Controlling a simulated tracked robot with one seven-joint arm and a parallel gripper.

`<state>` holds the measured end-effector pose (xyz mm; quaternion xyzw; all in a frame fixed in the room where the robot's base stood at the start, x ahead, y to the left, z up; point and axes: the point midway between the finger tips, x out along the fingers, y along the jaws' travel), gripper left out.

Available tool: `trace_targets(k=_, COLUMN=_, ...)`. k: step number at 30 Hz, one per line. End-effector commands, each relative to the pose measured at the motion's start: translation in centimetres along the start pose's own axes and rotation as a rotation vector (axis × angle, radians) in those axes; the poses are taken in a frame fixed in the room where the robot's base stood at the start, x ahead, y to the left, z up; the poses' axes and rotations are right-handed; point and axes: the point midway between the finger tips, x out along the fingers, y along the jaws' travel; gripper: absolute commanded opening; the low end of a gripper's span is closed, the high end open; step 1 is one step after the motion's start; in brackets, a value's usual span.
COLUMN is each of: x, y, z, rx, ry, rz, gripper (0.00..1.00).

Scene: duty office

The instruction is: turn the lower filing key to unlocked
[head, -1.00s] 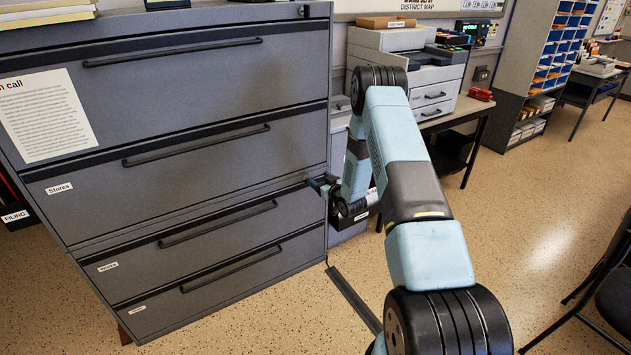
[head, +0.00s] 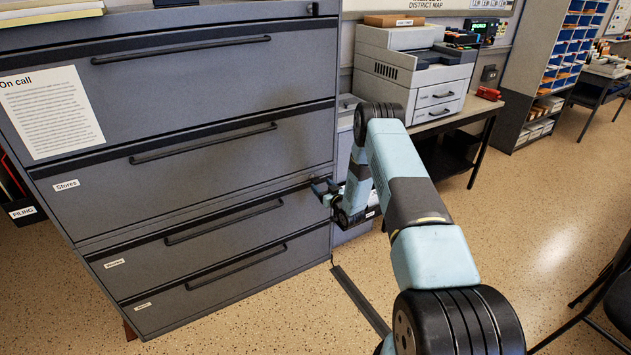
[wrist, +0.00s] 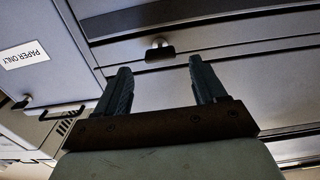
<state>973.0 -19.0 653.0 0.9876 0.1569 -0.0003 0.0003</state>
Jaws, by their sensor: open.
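The grey filing cabinet (head: 200,165) fills the left of the head view, its drawers shut. In the wrist view, a key (wrist: 160,52) with a dark, flat bow sits in a small bright lock on the cabinet face (wrist: 230,35). My gripper (wrist: 160,66) is open and empty, its two dark fingers spread to either side of the key's line. The key shows just beyond the fingertips, seemingly not between them. In the head view, my gripper (head: 324,190) is by the cabinet's right edge; the lower key cannot be made out there.
Another lock (head: 315,9) is at the cabinet's top right. A printer (head: 415,65) stands on a table right of the cabinet. A "PAPER ONLY" unit (wrist: 25,55) is at left in the wrist view. Floor (head: 540,220) is open to the right; a dark chair (head: 610,295) stands at the edge.

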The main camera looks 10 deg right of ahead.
Motion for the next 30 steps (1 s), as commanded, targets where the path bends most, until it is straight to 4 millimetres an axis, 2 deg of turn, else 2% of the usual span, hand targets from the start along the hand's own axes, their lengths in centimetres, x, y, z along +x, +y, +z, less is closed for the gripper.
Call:
trace_targets(k=6, x=3.6, y=-0.1, z=0.0, rx=0.000, ry=0.001, rz=-0.001, gripper=0.70)
trace_targets(k=12, x=5.5, y=-0.1, z=0.0, rx=0.001, ry=0.000, rz=0.000, gripper=0.70)
trace_targets(k=24, x=6.1, y=-0.1, z=-0.1, rx=0.001, ry=0.000, rz=0.000, gripper=0.70)
trace_targets(k=30, x=6.1, y=0.0, z=0.0, rx=0.001, ry=0.000, rz=0.000, gripper=0.51)
